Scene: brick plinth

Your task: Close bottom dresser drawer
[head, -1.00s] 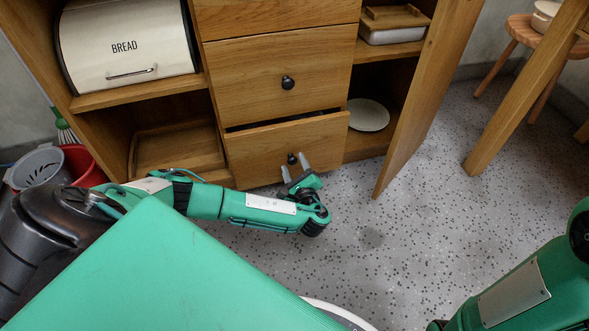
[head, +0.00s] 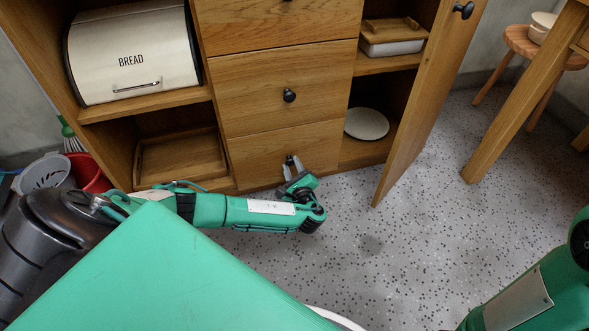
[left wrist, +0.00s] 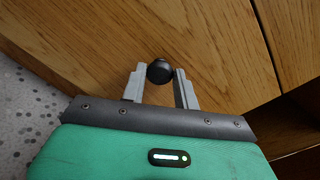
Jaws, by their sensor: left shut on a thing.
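The bottom dresser drawer (head: 258,153) is the lowest wooden front in the middle of the dresser. Its front looks flush with the drawer above, with no dark gap along its top edge. My left gripper (head: 293,167) is at the drawer front, shut on its dark round knob (left wrist: 159,70). In the left wrist view, the two grey fingers of the left gripper (left wrist: 160,78) sit on either side of the knob, close to the wood. The drawer front also fills much of that view (left wrist: 100,35). My right arm shows at the lower right, but its gripper is out of view.
The middle drawer (head: 245,80) with a dark knob is above. An open cabinet door (head: 425,105) stands out to the right, beside shelves with a white plate (head: 366,123). A red bucket (head: 90,173) is at left. The speckled floor in front is clear.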

